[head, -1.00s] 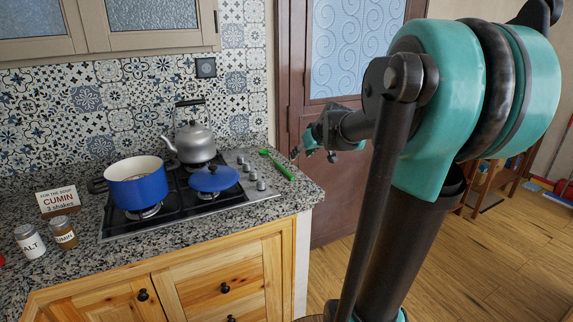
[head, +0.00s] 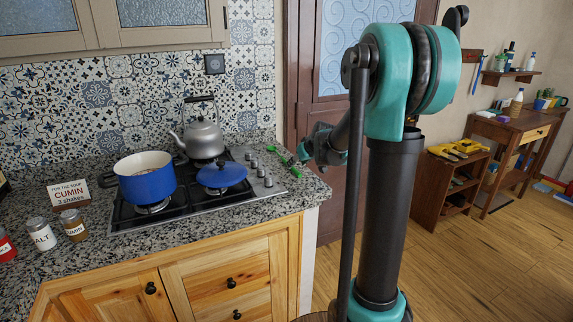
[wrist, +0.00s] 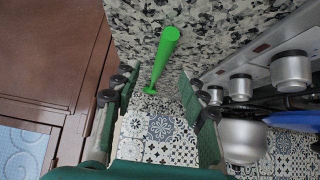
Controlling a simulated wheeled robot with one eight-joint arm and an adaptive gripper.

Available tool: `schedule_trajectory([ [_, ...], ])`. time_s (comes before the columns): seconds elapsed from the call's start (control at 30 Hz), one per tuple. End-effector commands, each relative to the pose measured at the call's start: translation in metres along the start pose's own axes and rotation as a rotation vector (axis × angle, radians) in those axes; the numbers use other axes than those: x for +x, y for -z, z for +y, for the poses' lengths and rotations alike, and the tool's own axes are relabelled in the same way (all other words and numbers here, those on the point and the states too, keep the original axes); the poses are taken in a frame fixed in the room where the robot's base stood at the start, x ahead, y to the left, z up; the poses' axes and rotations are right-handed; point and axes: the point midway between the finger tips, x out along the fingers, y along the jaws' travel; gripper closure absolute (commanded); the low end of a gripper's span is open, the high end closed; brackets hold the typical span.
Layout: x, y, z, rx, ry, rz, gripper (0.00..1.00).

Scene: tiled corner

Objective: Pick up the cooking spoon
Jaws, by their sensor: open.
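The green cooking spoon (head: 283,160) lies on the granite counter to the right of the stove in the head view. In the wrist view the spoon (wrist: 162,58) lies between the open fingers, one end towards the top of the picture. My gripper (wrist: 160,95) is open and empty, with one finger on each side of the spoon. In the head view my gripper (head: 304,153) is at the counter's right edge, close to the spoon; its fingers are small and partly hidden there. I cannot tell the exact height gap.
The stove knobs (wrist: 240,87) stand close to the right finger. A blue pot (head: 147,180), its blue lid (head: 221,175) and a kettle (head: 203,138) are on the stove (head: 190,212). A brown door (head: 300,60) is behind the counter's right end.

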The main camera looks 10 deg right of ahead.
Motion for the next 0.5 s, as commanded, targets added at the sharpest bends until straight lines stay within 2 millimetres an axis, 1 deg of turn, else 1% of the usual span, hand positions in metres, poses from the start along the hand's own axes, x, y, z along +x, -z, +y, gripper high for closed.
schedule_trajectory([
  [0.2,0.029,0.005,-0.001,-0.001,0.001,0.001,0.57],
  [0.3,0.039,0.004,-0.001,0.000,0.000,0.001,0.57],
  [0.4,0.045,0.004,-0.001,0.000,0.000,0.001,0.57],
  [0.5,0.047,0.004,-0.001,0.000,0.000,0.001,0.57],
])
